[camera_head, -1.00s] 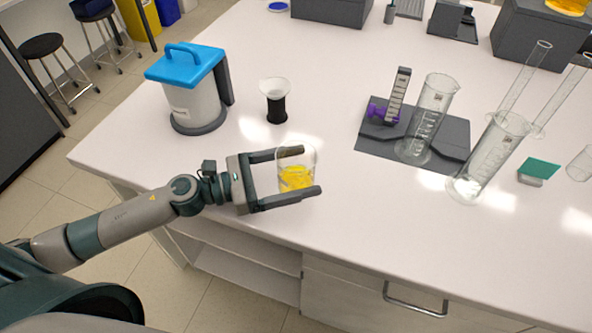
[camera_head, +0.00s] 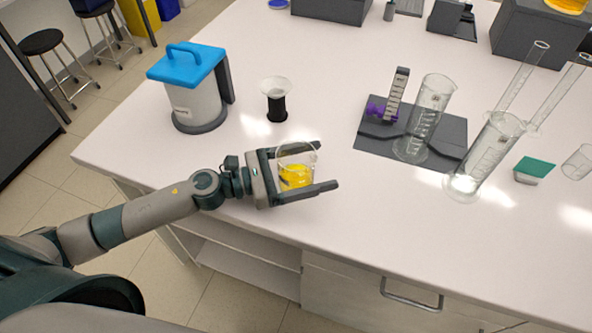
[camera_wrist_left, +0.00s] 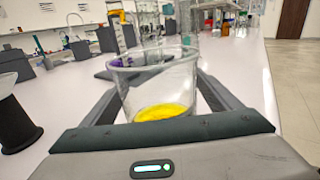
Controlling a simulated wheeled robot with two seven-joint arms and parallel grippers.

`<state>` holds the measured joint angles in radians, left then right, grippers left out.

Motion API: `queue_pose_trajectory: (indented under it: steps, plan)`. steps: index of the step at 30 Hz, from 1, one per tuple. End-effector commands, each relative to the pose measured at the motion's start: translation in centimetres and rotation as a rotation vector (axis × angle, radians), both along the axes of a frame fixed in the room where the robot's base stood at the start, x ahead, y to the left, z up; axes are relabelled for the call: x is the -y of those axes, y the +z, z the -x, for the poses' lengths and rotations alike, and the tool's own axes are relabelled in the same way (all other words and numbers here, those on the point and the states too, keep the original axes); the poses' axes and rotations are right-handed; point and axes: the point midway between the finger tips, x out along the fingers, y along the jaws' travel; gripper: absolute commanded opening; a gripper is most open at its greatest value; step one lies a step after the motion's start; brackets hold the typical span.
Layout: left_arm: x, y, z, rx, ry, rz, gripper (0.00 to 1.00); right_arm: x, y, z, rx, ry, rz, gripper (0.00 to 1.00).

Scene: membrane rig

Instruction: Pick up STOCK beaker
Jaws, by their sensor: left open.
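The STOCK beaker, a clear beaker (camera_head: 296,176) with yellow liquid in the bottom, stands upright on the white bench near its front edge. I cannot read a label on it. My left gripper (camera_head: 326,166) is open, with one finger on each side of the beaker, which sits deep between them near the palm. In the left wrist view the beaker (camera_wrist_left: 158,88) is close above the palm bar, between the two dark fingers (camera_wrist_left: 163,88). I cannot tell whether a finger touches the glass. My right gripper is not in view.
Bench around the beaker's front right is clear.

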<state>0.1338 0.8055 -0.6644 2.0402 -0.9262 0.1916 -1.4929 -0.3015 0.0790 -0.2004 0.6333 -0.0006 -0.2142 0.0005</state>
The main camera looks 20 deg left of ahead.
Motion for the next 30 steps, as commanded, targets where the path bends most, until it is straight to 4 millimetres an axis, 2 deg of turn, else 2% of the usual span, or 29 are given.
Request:
queue_pose_trajectory:
  steps: [1, 7, 22, 30]
  plan:
    - [0.0, 0.0, 0.0, 0.000, 0.000, 0.000, 0.81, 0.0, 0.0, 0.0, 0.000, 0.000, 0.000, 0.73]
    - [0.0, 0.0, 0.0, 0.000, 0.000, 0.000, 0.33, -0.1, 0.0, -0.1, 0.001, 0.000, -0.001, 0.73]
    - [0.0, 0.2, 0.0, 0.001, 0.000, -0.001, 0.32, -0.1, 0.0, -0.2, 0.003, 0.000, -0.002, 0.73]
    - [0.0, 1.0, 0.0, 0.002, -0.002, -0.001, 0.32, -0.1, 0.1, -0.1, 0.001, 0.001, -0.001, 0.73]
